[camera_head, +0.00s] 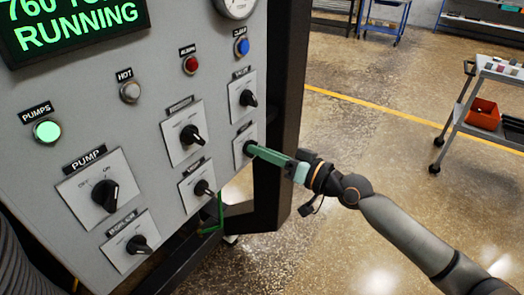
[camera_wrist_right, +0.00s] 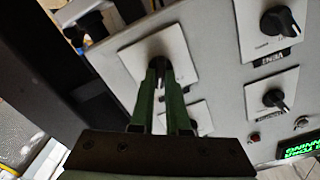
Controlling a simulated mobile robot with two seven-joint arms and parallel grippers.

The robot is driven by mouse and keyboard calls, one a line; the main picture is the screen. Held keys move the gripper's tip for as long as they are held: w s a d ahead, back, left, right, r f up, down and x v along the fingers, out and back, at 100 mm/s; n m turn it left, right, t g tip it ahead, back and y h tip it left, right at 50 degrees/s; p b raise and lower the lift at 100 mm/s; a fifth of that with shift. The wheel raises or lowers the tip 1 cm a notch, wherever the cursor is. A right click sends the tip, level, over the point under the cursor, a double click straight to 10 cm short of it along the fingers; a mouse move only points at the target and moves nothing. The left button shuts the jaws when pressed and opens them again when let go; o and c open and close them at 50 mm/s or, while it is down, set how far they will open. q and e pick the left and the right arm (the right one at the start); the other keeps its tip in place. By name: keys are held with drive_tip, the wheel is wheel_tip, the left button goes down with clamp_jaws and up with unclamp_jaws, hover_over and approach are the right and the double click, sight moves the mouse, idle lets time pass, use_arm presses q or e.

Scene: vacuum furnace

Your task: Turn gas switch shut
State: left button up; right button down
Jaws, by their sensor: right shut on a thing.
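The grey control panel (camera_head: 150,130) carries several black rotary knobs on white plates. My right gripper (camera_head: 252,150) reaches in from the right with its green fingers shut on the lower-right knob. That knob is mostly hidden by the fingers in the head view, and its small label is too small to read, so I cannot confirm it is the gas switch. In the right wrist view the knob (camera_wrist_right: 158,70) sits between the tips of the green fingers (camera_wrist_right: 160,95), in front of its white plate. My left gripper is out of view.
The PUMP knob (camera_head: 105,196) and a knob above the held one (camera_head: 248,98) are nearby. The display (camera_head: 70,25) reads RUNNING, and the PUMPS lamp (camera_head: 47,130) glows green. A dark frame post (camera_head: 285,90) stands beside the panel. A cart (camera_head: 490,105) stands far right; floor between is open.

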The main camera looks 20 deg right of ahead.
use_arm(q)
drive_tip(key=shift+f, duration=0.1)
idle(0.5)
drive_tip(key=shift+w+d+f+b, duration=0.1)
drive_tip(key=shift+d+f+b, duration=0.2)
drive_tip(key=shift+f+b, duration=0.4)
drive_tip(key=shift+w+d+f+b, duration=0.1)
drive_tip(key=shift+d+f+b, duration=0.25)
drive_tip(key=shift+b, duration=0.55)
use_arm(e)
drive_tip(key=shift+s+a+n, duration=0.1)
drive_tip(key=shift+n, duration=6)
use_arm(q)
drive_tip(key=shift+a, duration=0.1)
use_arm(e)
drive_tip(key=c, duration=0.9)
unclamp_jaws()
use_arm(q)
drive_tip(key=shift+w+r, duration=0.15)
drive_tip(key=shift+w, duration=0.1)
